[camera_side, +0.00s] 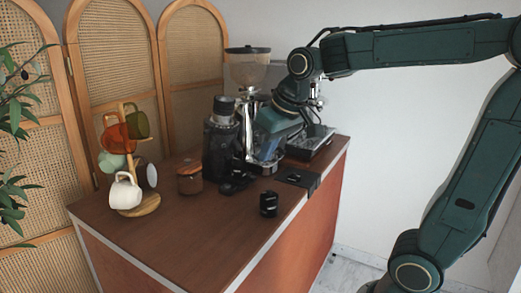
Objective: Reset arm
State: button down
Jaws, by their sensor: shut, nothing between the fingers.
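My arm reaches in from the right, and my gripper (268,160) points down over the back part of the coffee cart's brown top (175,245). It is shut and holds nothing. It is in front of the coffee grinder (247,68) and the machine's metal parts, and it hides some of them. The fingertips are small and hard to make out in this view.
A mug tree (148,207) with several mugs stands at the left, next to a brown lidded jar (189,177). A dark machine (219,140) stands near my gripper. A small black cup-like object (268,204) and a black mat (297,180) are near the right edge. The front top is clear.

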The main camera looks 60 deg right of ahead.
jog(key=s+a+f+n, duration=0.1)
jog(key=s+a+f, duration=0.1)
jog(key=s, duration=0.5)
jog(key=s+a+f+n, duration=0.1)
jog(key=s+a+f, duration=0.1)
jog(key=s, duration=0.5)
jog(key=shift+s+t+y, duration=0.3)
jog(key=shift+t+y, duration=0.1)
jog(key=shift+f, duration=0.1)
